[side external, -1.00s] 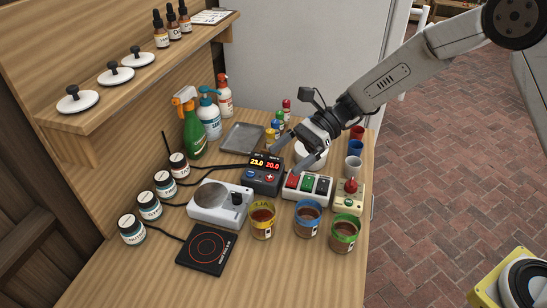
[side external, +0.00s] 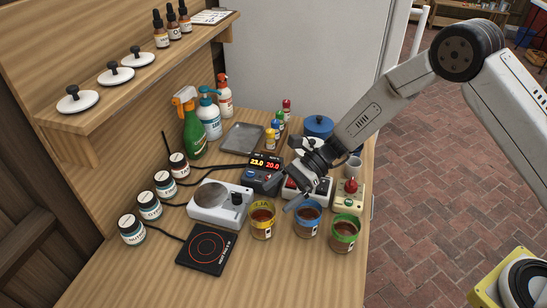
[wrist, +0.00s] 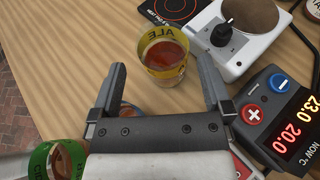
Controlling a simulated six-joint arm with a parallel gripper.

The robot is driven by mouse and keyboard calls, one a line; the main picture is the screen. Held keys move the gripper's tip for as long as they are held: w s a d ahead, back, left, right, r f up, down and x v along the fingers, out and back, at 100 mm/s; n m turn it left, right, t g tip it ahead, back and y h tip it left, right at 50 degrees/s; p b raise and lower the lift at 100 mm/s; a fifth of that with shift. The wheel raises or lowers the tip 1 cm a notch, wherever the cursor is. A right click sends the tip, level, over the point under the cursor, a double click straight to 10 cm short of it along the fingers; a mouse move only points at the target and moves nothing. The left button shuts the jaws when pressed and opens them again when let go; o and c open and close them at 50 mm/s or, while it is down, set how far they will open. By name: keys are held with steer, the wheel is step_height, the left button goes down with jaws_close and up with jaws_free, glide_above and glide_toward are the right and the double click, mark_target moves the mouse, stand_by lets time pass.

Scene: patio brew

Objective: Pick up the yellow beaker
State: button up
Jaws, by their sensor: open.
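The yellow beaker (side external: 263,221) holds a reddish-brown liquid and stands upright at the front middle of the wooden bench. In the wrist view the yellow beaker (wrist: 164,54) is just beyond the fingertips, roughly in line with the gap between them. My gripper (side external: 280,195) is open and empty, above and beside the yellow beaker, with the fingers pointing toward it. In the wrist view my gripper (wrist: 161,75) shows both fingers apart with nothing between them.
A blue-rimmed beaker (side external: 308,220) and a green-rimmed beaker (side external: 344,236) stand right of the yellow one. A white stirrer plate (side external: 218,206) is close on its left, with a black hot plate (side external: 206,249) in front. The temperature controller (side external: 262,172) stands behind.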

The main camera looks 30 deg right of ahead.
mark_target(251, 215)
steer(key=shift+a+f, duration=0.1)
steer(key=shift+a, duration=0.15)
steer(key=shift+x, duration=2.55)
steer(key=shift+w, duration=0.1)
steer(key=c, duration=1.2)
steer(key=shift+r, duration=0.3)
